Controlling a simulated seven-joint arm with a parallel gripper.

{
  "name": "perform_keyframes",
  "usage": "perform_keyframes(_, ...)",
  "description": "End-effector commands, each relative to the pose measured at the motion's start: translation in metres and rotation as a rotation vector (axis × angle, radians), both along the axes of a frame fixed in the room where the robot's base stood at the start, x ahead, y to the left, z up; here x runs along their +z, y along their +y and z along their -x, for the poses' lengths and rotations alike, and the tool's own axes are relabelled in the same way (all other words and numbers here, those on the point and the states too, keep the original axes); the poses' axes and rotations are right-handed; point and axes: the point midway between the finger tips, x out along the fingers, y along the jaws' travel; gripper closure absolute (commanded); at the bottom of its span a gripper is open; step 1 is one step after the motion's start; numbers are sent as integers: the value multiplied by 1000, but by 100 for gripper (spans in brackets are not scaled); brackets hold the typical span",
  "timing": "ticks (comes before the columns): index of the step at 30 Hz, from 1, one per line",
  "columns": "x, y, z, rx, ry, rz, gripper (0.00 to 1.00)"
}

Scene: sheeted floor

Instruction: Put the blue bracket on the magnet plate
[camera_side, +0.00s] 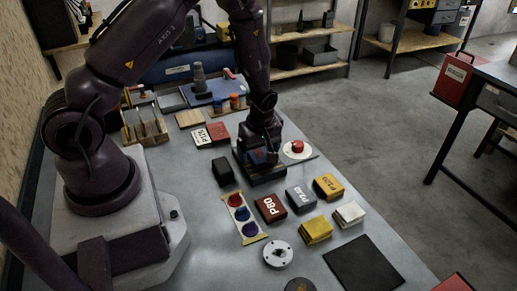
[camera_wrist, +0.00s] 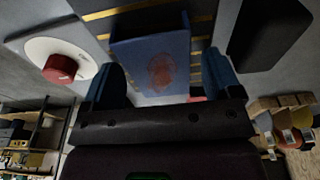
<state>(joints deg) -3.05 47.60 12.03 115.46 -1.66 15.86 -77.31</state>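The blue bracket (camera_wrist: 155,62) shows in the wrist view as a blue block with a reddish round mark, between my fingers. It lies over the magnet plate (camera_wrist: 205,25), a dark plate with yellow stripes; whether it rests flat on it I cannot tell. My gripper (camera_wrist: 168,90) has its fingers spread, with a gap visible between the bracket and the right finger. In the side view my gripper (camera_side: 262,158) is low over the dark magnet plate (camera_side: 266,179), and a bit of the blue bracket (camera_side: 258,157) shows between the fingers, mostly hidden.
A red button on a white base (camera_side: 298,148) stands right of the plate, and a black block (camera_side: 223,171) to its left. Labelled sanding blocks such as P80 (camera_side: 270,208) lie in front. A tray with coloured discs (camera_side: 242,215) is nearby.

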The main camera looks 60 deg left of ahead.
Motion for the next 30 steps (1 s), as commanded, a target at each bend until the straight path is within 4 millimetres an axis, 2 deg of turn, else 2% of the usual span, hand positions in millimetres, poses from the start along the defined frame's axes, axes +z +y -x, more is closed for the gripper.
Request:
perform_keyframes(5,2,0,0,0,0,0,16)
perform_keyframes(8,11,-1,0,0,-1,-1,16)
perform_keyframes(21,98,-15,-1,-2,-5,0,16)
perform_keyframes(30,131,-22,1,-37,-13,12,16)
